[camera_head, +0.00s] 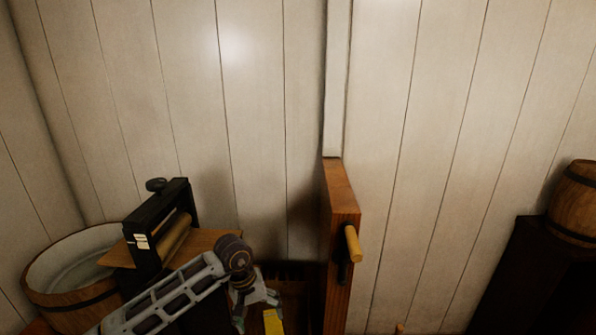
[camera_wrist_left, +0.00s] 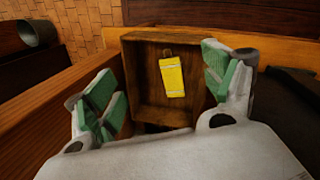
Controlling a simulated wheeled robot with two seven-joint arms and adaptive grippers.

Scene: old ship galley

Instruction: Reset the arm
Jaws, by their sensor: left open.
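My left arm (camera_head: 180,293) comes in from the lower left of the head view. My left gripper (camera_head: 258,308) is at its end, low in the picture and pointing down. In the left wrist view its green-padded fingers (camera_wrist_left: 165,85) are wide apart with nothing held between them. A yellow object (camera_wrist_left: 172,77) with a pale band lies in an open wooden box (camera_wrist_left: 141,78) beyond the fingertips. The yellow object also shows at the bottom edge of the head view (camera_head: 272,320). My right gripper is in neither view.
A wooden tub (camera_head: 62,290) and a black-framed roller press (camera_head: 147,243) stand at the left, close to my left arm. A wooden post (camera_head: 340,215) with a handle (camera_head: 353,244) rises right of the gripper. A barrel (camera_head: 575,205) sits far right. A plank wall is behind.

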